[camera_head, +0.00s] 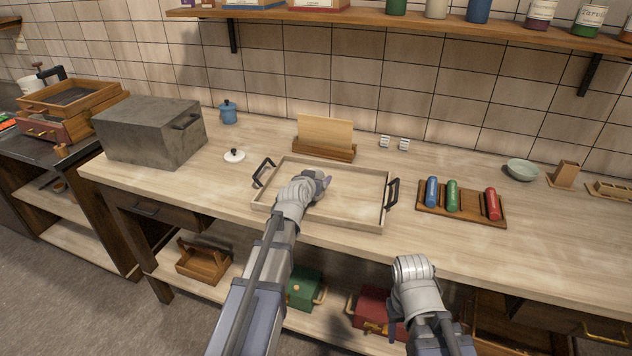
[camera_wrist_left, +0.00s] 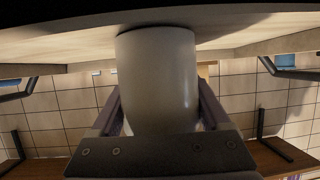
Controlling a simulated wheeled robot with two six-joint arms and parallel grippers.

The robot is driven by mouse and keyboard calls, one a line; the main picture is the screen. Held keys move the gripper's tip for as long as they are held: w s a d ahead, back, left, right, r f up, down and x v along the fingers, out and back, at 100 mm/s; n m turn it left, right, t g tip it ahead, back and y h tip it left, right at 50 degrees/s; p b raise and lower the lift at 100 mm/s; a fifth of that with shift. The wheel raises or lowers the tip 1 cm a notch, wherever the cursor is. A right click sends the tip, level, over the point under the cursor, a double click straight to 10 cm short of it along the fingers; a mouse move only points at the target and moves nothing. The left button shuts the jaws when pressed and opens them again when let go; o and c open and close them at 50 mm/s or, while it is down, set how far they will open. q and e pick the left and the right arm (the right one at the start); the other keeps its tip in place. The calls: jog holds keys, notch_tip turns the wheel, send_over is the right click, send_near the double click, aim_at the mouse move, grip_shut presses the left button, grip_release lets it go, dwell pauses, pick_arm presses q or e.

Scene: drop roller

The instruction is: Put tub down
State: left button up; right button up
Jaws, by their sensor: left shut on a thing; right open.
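My left gripper (camera_head: 322,183) is over the middle of a wooden tray (camera_head: 350,221) with black handles on the counter. In the left wrist view, which is upside down, its fingers (camera_wrist_left: 158,115) are shut on a pale grey round tub (camera_wrist_left: 156,75). The tub's base is at or very close to the tray's floor (camera_wrist_left: 75,45); I cannot tell whether it touches.
A white lid (camera_head: 234,156) and a blue pot (camera_head: 228,113) stand left of the tray, beside a grey box (camera_head: 150,132). A wooden holder (camera_head: 325,137) is behind it. A rack of coloured rollers (camera_head: 461,210) lies to the right. Counter between tray and rack is clear.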

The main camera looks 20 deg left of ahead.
pick_arm(q)
jog(key=shift+f, duration=0.15)
jog(key=o, duration=1.3)
jog(key=shift+r, duration=0.2)
jog(key=shift+s+r, duration=0.1)
jog(key=shift+s, duration=0.15)
jog(key=p+v, duration=0.4)
jog(key=v, duration=0.7)
jog(key=shift+s+r+p, duration=0.15)
jog(key=shift+s+p, duration=0.1)
jog(key=shift+p, duration=0.05)
